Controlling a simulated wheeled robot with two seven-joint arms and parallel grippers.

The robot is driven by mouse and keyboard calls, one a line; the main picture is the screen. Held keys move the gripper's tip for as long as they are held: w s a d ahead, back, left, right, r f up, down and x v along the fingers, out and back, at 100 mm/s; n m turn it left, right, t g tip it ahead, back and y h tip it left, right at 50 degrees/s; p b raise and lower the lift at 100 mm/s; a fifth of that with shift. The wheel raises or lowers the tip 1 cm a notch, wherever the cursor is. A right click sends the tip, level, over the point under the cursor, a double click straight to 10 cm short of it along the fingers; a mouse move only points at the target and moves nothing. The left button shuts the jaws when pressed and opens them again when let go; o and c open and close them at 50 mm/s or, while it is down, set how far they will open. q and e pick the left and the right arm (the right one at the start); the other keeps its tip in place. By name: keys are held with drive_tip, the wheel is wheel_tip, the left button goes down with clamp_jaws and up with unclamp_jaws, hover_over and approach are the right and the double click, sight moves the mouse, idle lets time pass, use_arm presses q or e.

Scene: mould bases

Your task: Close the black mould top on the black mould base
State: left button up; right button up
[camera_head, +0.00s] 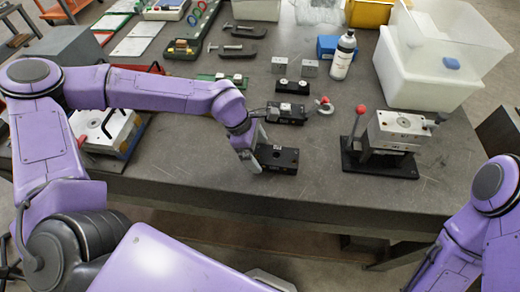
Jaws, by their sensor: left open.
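A black block with a round hole in its top (284,158) lies flat near the front edge of the table. My left gripper (259,153) is open at the left end of this block; I cannot tell whether it touches it. Behind it is a second black block with a pale insert (288,116), and farther back a smaller black piece with two round marks (292,87). I cannot tell for certain which of these is the mould top and which the mould base. My right arm shows at the lower right, but its gripper is out of view.
A grey metal block on a black stand with a red-knobbed lever (398,130) stands to the right. A red-knobbed piece (325,106), two small metal cubes (309,68), a white bottle (343,56) and a clear bin (425,80) are behind. The front middle of the table (215,185) is clear.

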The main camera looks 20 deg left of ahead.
use_arm(q)
drive_tip(key=shift+w+d+f, duration=0.2)
drive_tip(key=shift+w+f, duration=0.05)
drive_tip(key=shift+f, duration=0.3)
drive_tip(key=shift+w+d+f, duration=0.15)
drive_tip(key=shift+w+f, duration=0.05)
drive_tip(key=shift+f, duration=0.45)
drive_tip(key=shift+s, duration=0.35)
drive_tip(key=shift+w, duration=0.15)
drive_tip(key=c, duration=1.7)
drive_tip(key=shift+r+p, duration=1.65)
drive_tip(key=shift+p, duration=0.15)
drive_tip(key=shift+w+d, duration=0.1)
